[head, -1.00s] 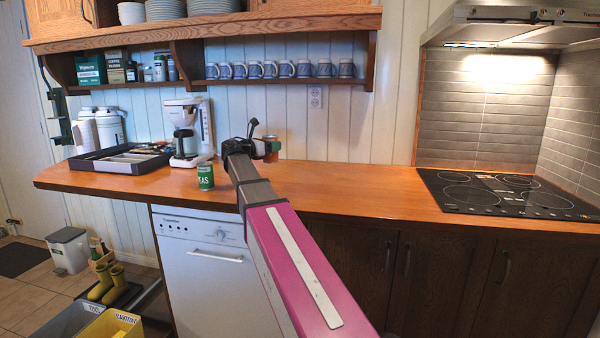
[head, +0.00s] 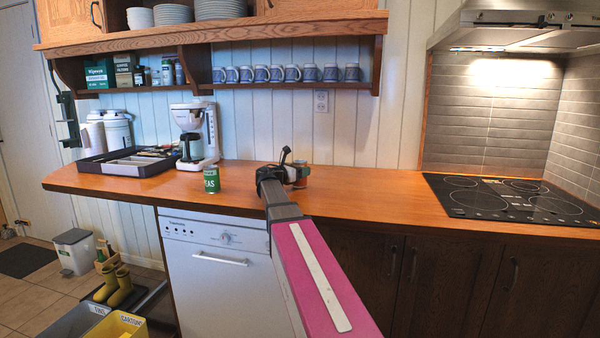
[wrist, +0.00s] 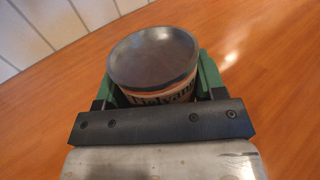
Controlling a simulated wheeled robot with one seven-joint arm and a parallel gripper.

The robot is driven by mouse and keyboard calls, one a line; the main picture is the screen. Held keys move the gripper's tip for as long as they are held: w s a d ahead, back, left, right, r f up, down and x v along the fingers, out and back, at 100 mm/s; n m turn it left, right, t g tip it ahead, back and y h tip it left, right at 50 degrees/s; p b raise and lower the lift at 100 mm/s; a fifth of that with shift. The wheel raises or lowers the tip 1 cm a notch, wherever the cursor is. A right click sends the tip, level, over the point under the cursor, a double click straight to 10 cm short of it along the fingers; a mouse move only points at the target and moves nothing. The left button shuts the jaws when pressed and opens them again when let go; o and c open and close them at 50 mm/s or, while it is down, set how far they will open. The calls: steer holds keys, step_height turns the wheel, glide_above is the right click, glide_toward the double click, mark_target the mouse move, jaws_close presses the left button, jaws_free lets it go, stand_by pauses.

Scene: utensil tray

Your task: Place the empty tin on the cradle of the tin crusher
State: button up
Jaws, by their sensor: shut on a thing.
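My gripper (head: 289,178) is shut on a tin (head: 300,172) over the middle of the counter, its far side partly hidden by my gripper in the head view. In the wrist view the tin (wrist: 154,55) stands between my two green fingers, its round dark grey end facing the camera and a pale, lettered label below. I cannot tell whether it touches the counter. A dark green lever device (head: 67,108), apparently the tin crusher, is mounted on the wall at the far left, well away from my gripper. Its cradle is too small to make out.
A green tin (head: 211,180) stands on the counter (head: 380,190) left of my gripper. Behind it are a coffee maker (head: 197,135) and a dark utensil tray (head: 82,163). A hob (head: 500,198) lies at the right. Bins (head: 118,324) and yellow boots (head: 120,288) are on the floor.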

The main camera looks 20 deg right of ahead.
steer(key=shift+f, duration=0.25)
steer(key=o, duration=0.9)
